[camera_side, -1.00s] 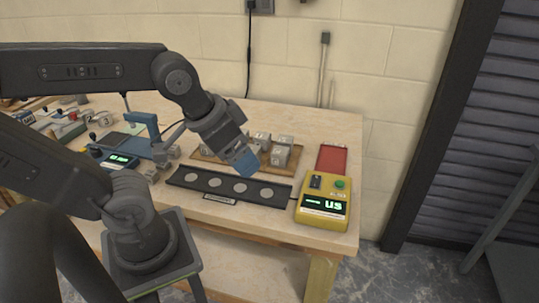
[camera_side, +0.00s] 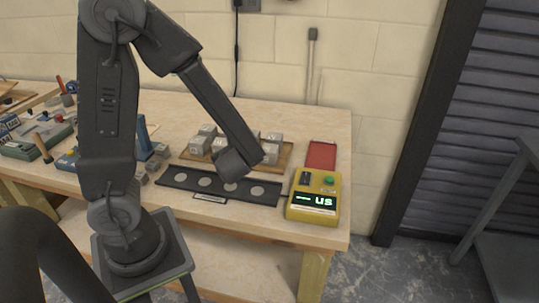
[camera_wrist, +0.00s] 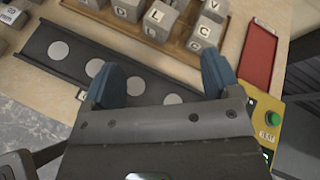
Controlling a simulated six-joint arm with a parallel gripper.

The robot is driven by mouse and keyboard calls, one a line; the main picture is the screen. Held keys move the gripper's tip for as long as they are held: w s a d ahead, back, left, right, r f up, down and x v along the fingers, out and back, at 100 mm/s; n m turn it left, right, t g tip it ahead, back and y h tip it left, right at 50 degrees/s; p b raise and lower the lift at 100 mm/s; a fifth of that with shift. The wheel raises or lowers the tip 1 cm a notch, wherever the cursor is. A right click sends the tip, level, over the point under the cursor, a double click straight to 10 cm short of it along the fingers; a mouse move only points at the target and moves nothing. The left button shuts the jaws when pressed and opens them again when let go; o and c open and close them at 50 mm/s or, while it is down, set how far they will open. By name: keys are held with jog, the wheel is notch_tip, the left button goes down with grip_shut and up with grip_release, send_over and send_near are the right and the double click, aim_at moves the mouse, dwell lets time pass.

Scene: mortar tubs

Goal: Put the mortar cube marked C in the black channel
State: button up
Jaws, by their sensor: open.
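The cube marked C (camera_wrist: 203,35) is a grey mortar cube at the near right of a wooden tray (camera_wrist: 183,42). The black channel (camera_wrist: 32,58) is a long dark trough with several pale discs in its floor. It also shows in the side view (camera_side: 168,183), in front of the tray, with no cube in it. My gripper (camera_wrist: 162,66) is open and empty over the channel's right part, with its blue fingers apart. Cube C is beyond the fingertips, up and right in the wrist view. In the side view my wrist hides the fingers.
Other lettered cubes, including L (camera_wrist: 157,20) and V (camera_wrist: 213,9), stand close to cube C. A red tray (camera_side: 321,155) and a yellow instrument (camera_side: 313,207) are at the right. Tools and small boxes crowd the bench's left. The wall is behind.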

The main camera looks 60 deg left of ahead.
aim_at(268, 153)
jog(key=w+f+m+t, duration=0.1)
jog(key=m, duration=0.1)
jog(key=w+d+f+m+t+h, duration=0.1)
jog(key=w+f+m, duration=0.1)
jog(key=m, duration=0.1)
jog(key=w+f+m+t, duration=0.1)
jog(key=w+m, duration=0.1)
jog(key=shift+d+f+m+t+h, duration=0.2)
jog(key=shift+f+m+t+h, duration=0.05)
jog(key=shift+m+t+h, duration=0.15)
jog(key=shift+w+a+f, duration=0.15)
jog(key=shift+w, duration=0.15)
jog(key=x, duration=1.3)
jog(key=shift+w, duration=0.2)
jog(key=c, duration=1.3)
jog(key=shift+o, duration=0.2)
